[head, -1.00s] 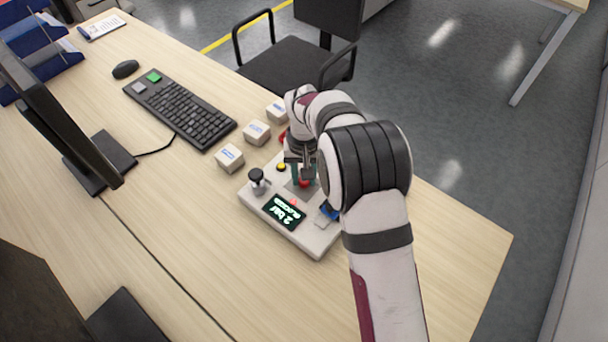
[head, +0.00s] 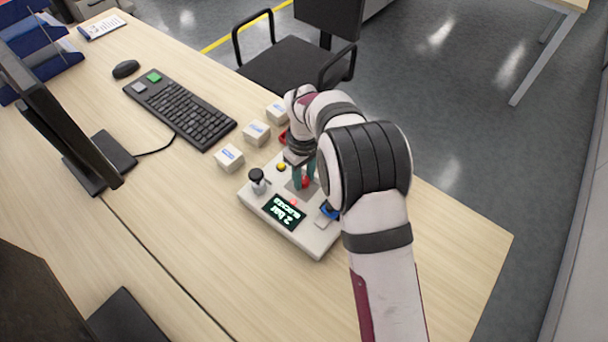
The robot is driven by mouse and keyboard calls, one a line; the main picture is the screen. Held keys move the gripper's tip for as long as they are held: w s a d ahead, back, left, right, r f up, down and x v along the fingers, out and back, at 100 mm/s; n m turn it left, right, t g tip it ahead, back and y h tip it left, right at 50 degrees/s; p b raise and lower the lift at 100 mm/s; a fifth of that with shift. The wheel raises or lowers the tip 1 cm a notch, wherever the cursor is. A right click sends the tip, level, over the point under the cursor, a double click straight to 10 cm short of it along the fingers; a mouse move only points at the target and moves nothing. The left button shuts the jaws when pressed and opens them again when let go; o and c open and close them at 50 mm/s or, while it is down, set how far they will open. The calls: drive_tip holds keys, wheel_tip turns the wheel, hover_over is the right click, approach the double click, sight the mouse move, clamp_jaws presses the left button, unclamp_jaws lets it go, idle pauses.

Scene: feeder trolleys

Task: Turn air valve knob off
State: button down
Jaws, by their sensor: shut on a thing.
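The control box (head: 312,240) is a pale unit on the desk with a lit display (head: 284,212), which appears upside down to me and seems to read "2 bar" and "BLOCKED". A red knob (head: 305,182) on a grey plate shows between the teal fingertips of my gripper (head: 304,177). The gripper points down and is shut on this knob; the fingers and arm hide part of it. I cannot read any label that names it as the air valve.
A black-topped knob (head: 257,176), a yellow button (head: 281,167) and a blue part (head: 329,210) are close by on the box. Several small white boxes (head: 256,133) stand behind, with a keyboard (head: 182,110) to the left. The desk's front right is clear.

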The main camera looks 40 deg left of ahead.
sight(304, 179)
drive_tip(key=shift+n, duration=0.3)
drive_tip(key=c, duration=0.6)
unclamp_jaws()
drive_tip(key=shift+o, duration=0.2)
wheel_tip(304, 179, up, 16)
drive_tip(key=shift+f, duration=0.1)
